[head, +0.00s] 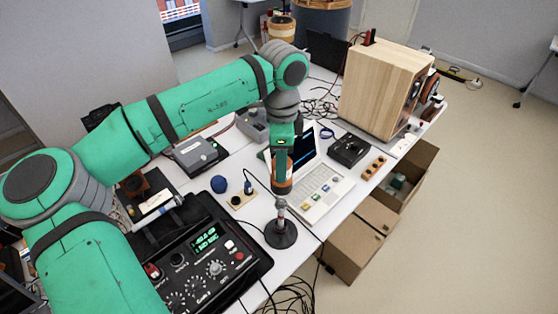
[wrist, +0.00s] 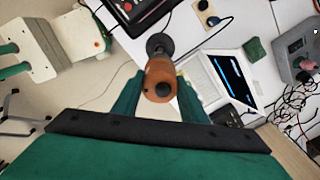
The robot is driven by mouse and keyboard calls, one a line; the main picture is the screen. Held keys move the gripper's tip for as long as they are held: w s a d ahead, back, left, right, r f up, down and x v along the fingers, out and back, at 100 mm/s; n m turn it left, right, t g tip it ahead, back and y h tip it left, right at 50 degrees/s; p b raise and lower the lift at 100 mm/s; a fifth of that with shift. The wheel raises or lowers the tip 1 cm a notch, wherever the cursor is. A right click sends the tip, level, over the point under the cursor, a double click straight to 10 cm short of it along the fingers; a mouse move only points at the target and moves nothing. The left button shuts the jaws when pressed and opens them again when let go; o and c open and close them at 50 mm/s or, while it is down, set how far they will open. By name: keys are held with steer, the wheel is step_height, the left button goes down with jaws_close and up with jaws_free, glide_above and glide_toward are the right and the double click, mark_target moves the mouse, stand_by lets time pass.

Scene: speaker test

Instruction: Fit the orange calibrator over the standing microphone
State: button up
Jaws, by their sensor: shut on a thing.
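My gripper (head: 283,172) points down and is shut on the orange calibrator (head: 281,187). In the wrist view the calibrator (wrist: 160,72) sits between the two green fingers (wrist: 158,92), its dark round end facing the camera. The standing microphone (head: 281,212) is upright on a round black base (head: 281,235) near the table's front edge. The calibrator's lower end is in line with the microphone's top in the head view. I cannot tell whether they touch or a small gap is left. In the wrist view the calibrator hides most of the microphone; part of its dark base (wrist: 158,41) shows beyond.
A white laptop-like analyser (head: 318,190) lies right behind the microphone. A black mixer with a green display (head: 225,262) is at left. A wooden speaker (head: 380,90) stands at back right; cardboard boxes (head: 352,250) are below the edge.

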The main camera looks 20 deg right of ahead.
steer(key=shift+f, duration=4.4)
steer(key=shift+f, duration=0.55)
steer(key=o, duration=1.4)
steer(key=shift+c, duration=0.2)
step_height(320, 180, up, 11)
steer(key=shift+f, duration=0.1)
